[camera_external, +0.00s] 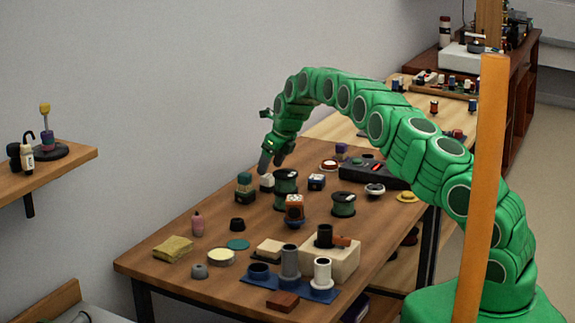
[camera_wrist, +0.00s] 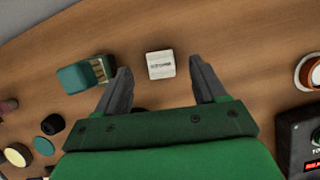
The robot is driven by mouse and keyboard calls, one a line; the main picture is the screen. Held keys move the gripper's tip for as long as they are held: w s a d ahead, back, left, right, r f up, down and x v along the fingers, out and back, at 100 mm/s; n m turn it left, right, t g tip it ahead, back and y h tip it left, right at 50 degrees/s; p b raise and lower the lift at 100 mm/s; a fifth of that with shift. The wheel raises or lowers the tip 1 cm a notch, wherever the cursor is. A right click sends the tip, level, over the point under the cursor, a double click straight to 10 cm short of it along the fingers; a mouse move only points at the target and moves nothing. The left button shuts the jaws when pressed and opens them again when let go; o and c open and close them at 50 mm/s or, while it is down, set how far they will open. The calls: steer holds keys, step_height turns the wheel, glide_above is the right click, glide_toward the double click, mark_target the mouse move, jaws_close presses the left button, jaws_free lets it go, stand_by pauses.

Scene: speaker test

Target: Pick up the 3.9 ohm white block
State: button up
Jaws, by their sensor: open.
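A small white block (camera_wrist: 160,64) with dark printing on its top lies on the wooden table in the wrist view. The printing is too small to read. In the outside view the white block (camera_external: 267,181) shows just below the fingers. My gripper (camera_external: 271,166) points down over the table and is open. In the wrist view the block appears between the two fingertips of my gripper (camera_wrist: 160,70), with a gap on each side. Nothing is held. I cannot tell the exact height of the fingertips above the block.
A teal box (camera_wrist: 84,76) lies close left of the left finger. A black device with a red display (camera_wrist: 305,138) is at the right. Green spools (camera_external: 286,182) and several small parts crowd the table (camera_external: 215,283). An orange post (camera_external: 481,190) stands in the foreground.

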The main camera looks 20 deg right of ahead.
mark_target(267, 176)
steer(key=shift+x, duration=2.65)
steer(key=shift+s+d, duration=0.1)
steer(key=c, duration=1.1)
steer(key=shift+r, duration=0.1)
